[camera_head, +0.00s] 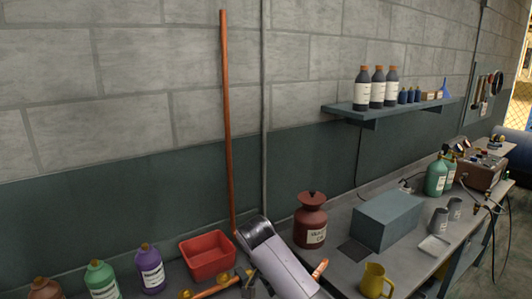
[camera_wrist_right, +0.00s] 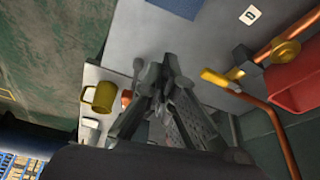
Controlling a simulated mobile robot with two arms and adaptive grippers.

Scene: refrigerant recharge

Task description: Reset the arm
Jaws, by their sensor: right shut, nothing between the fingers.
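My right gripper (camera_wrist_right: 163,72) is shut and empty in the right wrist view, its dark fingers close together over the grey bench. In the head view my pale right arm reaches in at the bottom centre, and dark parts of the right gripper (camera_head: 249,281) show beside it, partly cut off by the lower edge. The gripper is beside a copper pipe with yellow fittings (camera_head: 216,289) on the bench, which also shows in the wrist view (camera_wrist_right: 218,79). Whether they touch cannot be told. My left gripper is not in view.
A red bin (camera_head: 207,259), a dark red canister (camera_head: 311,220) and a yellow mug (camera_head: 375,281) stand close around the arm. Several bottles (camera_head: 150,268) are at the lower left. A grey-green box (camera_head: 387,221) stands to the right, below a wall shelf (camera_head: 392,105). A tall copper pipe (camera_head: 226,120) rises behind.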

